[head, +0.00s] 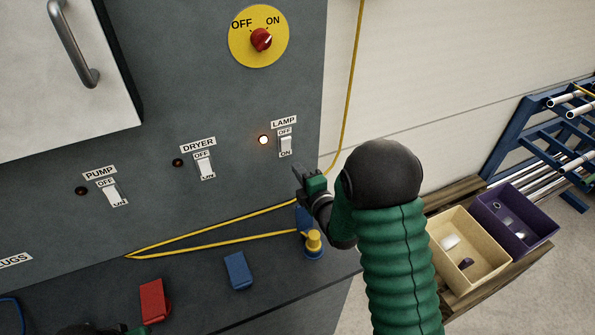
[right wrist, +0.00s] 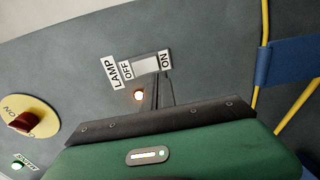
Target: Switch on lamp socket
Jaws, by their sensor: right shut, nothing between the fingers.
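The lamp switch (head: 286,146) is a white rocker on the grey panel, between OFF above and ON below. The small light (head: 264,140) beside it glows. In the right wrist view the lamp switch (right wrist: 147,64) lies just beyond my fingertips, with its lit light (right wrist: 139,94) close by. My right gripper (head: 297,172) is shut and empty, just below and right of the switch in the head view. Contact with it cannot be made out. My left gripper (head: 100,329) shows only in part at the bottom edge; its jaws are unclear.
Dryer (head: 205,168) and pump (head: 111,195) switches sit to the left, their lights dark. A red knob on a yellow disc (head: 243,55) is above. A yellow cable (head: 222,241), blue plug (head: 238,270) and red plug (head: 153,300) lie below. Bins (head: 448,275) stand right.

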